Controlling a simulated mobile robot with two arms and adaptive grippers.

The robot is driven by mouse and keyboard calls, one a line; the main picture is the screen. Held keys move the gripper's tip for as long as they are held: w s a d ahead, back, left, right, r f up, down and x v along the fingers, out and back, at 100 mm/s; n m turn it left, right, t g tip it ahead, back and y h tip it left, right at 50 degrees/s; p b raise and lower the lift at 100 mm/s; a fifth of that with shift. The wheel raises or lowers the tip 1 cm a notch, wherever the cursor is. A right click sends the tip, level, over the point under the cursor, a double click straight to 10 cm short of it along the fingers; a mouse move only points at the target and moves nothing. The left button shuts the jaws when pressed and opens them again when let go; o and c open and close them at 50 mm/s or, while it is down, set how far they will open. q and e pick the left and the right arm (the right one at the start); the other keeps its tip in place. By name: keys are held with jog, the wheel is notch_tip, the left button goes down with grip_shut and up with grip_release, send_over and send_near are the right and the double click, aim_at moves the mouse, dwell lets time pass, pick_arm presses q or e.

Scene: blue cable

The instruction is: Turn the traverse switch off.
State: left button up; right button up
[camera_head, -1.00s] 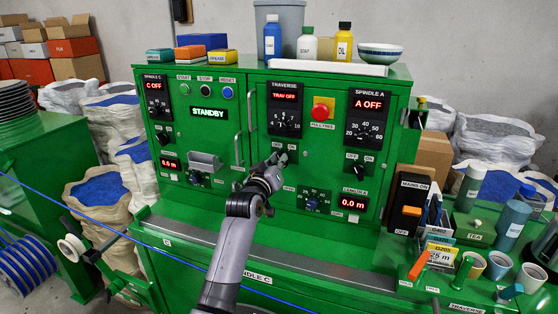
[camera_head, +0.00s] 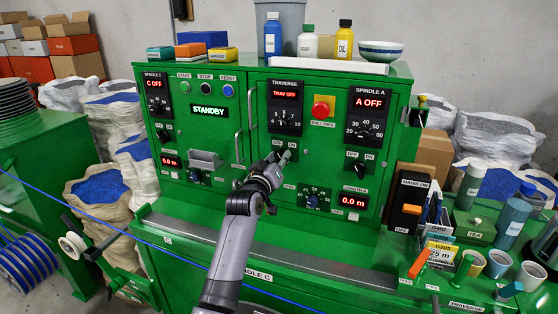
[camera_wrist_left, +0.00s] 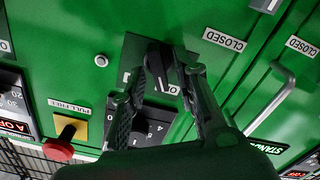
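The traverse panel (camera_head: 284,105) on the green cabinet has a red display that reads "TRAV OFF". In the left wrist view the black traverse switch knob (camera_wrist_left: 158,68) sits on a dark plate; its labels are partly hidden. My left gripper (camera_head: 282,156) is in front of this switch and hides it in the head view. In the left wrist view the gripper (camera_wrist_left: 160,88) is open, its two fingers apart. The right-hand finger lies close beside the knob; whether it touches I cannot tell. My right gripper is in neither view.
A red pull-to-free button (camera_head: 321,109) is right of the traverse dial. The Spindle A switch (camera_head: 359,163) lies further right, and a cabinet door handle (camera_head: 238,148) stands out on the left. Bottles and a bowl (camera_head: 381,51) stand on top.

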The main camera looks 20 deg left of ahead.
pick_arm(q)
jog(key=shift+s, duration=0.15)
jog(key=s, duration=1.1)
jog(key=shift+s+a, duration=0.2)
jog(key=shift+s, duration=0.2)
